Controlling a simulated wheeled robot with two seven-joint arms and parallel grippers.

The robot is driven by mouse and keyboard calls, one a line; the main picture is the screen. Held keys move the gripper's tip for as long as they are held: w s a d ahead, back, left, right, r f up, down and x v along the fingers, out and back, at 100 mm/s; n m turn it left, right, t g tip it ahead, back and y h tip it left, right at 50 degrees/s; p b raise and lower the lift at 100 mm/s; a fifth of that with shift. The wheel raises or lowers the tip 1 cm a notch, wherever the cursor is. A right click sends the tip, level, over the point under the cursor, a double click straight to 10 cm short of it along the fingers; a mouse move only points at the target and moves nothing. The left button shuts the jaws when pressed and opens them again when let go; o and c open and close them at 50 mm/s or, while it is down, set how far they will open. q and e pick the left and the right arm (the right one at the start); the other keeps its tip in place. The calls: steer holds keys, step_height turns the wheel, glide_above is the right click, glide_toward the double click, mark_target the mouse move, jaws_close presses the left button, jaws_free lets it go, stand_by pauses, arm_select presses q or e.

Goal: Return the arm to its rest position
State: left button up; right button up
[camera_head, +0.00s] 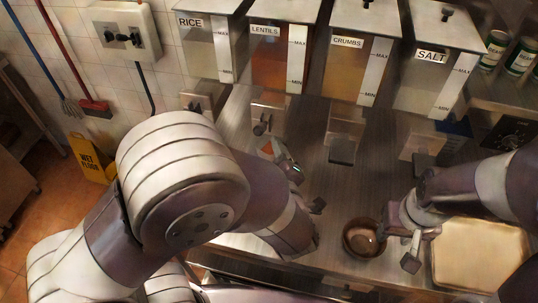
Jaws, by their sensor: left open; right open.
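My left arm comes in from the left and fills much of the lower left. My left gripper (304,186) is open and empty over the steel counter (290,130), left of and beyond a small brown bowl (360,240). My own wrist hides part of it. My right arm comes in from the right. My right gripper (400,246) is open beside the bowl's right edge. I cannot tell whether a finger touches the bowl.
Dispensers for rice (208,50), lentils (277,60), crumbs (350,65) and salt (430,75) line the back. A pale tray (437,270) lies under my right arm. A yellow wet-floor sign (90,160) stands at left. The mid counter is clear.

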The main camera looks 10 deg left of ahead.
arm_select(q)
steer(key=shift+f, duration=0.1)
steer(key=s+d+f+m+g+h+b, duration=0.1)
steer(key=s+d+f+m+g+h, duration=0.7)
steer(key=m, duration=0.5)
steer(key=s+a+m+g+y+b, duration=0.1)
steer(key=a+g, duration=0.3)
steer(key=a, duration=1.2)
steer(key=shift+s+a+f+y+b, duration=0.2)
steer(key=shift+a+f+y+b, duration=0.15)
steer(key=shift+f+y, duration=0.05)
